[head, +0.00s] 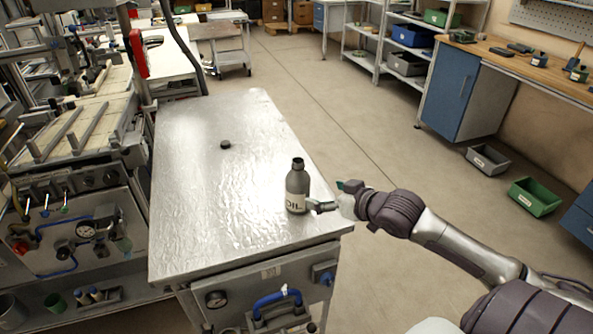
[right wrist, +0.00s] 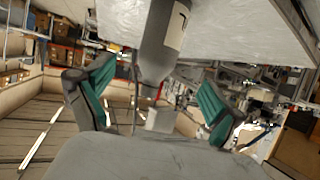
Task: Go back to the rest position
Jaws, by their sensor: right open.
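A dark grey oil bottle (head: 297,189) with a pale label stands upright on the metal table (head: 190,225), near its right front edge. A small dark cap (head: 225,145) lies on the table further back. My right gripper (head: 330,197) is open just right of the bottle, low beside it. In the right wrist view, which is turned over, the bottle (right wrist: 162,45) appears in front of and between the spread green-padded fingers (right wrist: 155,88); I cannot tell whether either finger touches it. My left gripper is not in view.
A machine (head: 75,215) with gauges and hoses stands left of the table. Right of the table is open floor (head: 330,90). Beyond it are a blue cabinet (head: 450,88), shelves, a grey bin (head: 487,160) and a green bin (head: 533,197).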

